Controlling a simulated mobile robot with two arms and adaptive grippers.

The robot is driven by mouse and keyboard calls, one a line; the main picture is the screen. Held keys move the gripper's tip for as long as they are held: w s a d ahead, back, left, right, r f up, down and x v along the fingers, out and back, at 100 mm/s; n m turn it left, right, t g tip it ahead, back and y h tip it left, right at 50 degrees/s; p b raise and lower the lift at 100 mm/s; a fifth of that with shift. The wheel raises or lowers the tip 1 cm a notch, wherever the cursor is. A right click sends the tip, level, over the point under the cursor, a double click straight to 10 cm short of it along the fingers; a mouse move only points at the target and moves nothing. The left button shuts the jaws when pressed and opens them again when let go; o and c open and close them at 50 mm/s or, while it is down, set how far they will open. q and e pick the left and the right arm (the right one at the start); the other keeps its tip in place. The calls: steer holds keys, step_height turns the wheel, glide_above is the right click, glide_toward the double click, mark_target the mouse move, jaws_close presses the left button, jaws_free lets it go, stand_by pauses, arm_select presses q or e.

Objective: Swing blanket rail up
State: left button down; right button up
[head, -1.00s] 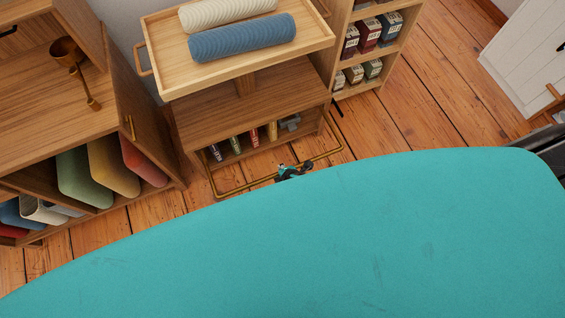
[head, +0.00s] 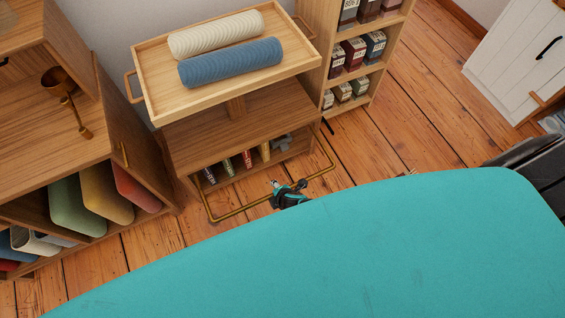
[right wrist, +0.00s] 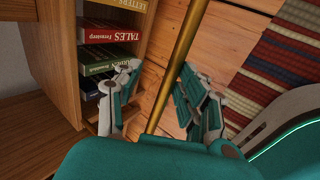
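The blanket rail (head: 240,212) is a thin brass bar, low in front of the wooden stand (head: 215,133) and near the floor. In the right wrist view the rail (right wrist: 176,66) runs diagonally between my right gripper's fingers. My right gripper (right wrist: 160,98) is open around the rail, with a gap visible on each side. In the head view the right gripper (head: 287,193) is small, teal and black, at the middle of the rail, its arm hidden under my teal body. My left gripper is not in view.
A tray (head: 158,101) with a cream roll (head: 215,35) and a blue roll (head: 231,62) tops the stand. Books (right wrist: 108,57) stand in its low shelf. A wooden cabinet (head: 125,135) is left, box shelves (head: 345,70) behind right, a white cabinet (head: 520,60) far right. Bare floor (head: 400,125) lies between.

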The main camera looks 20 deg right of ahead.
steer(key=v, duration=1.1)
steer(key=shift+d, duration=0.1)
